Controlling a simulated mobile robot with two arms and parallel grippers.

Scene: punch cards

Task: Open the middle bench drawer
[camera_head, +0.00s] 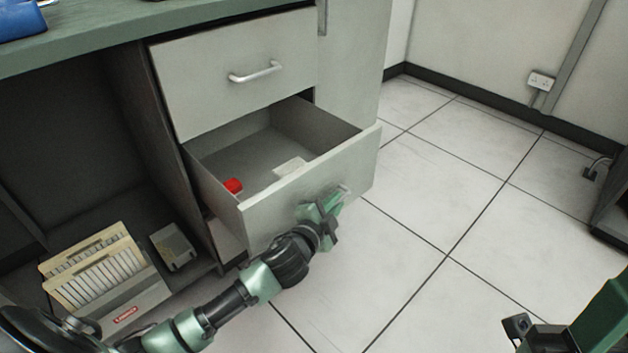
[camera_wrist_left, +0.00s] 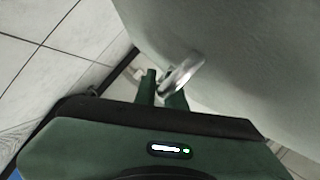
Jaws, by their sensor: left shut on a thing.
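The middle bench drawer (camera_head: 262,205) is pulled well out below a closed upper drawer. Its inside shows a red item (camera_head: 233,186) and a pale flat item (camera_head: 290,167). My left gripper (camera_head: 335,200) is at the front of this drawer, shut on its handle (camera_head: 343,190). In the left wrist view the two green fingers (camera_wrist_left: 162,90) are around the metal handle (camera_wrist_left: 182,74), close to the grey drawer front (camera_wrist_left: 235,50). Part of my right arm shows at the lower right of the head view; its gripper's jaws (camera_head: 517,327) are not clear.
The closed upper drawer (camera_head: 235,85) has a metal handle. Left of the drawers, an open bay holds a card box (camera_head: 95,275) and a small grey box (camera_head: 173,246). A blue item (camera_head: 22,18) is on the bench top (camera_head: 130,30). The tiled floor (camera_head: 440,200) to the right is clear.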

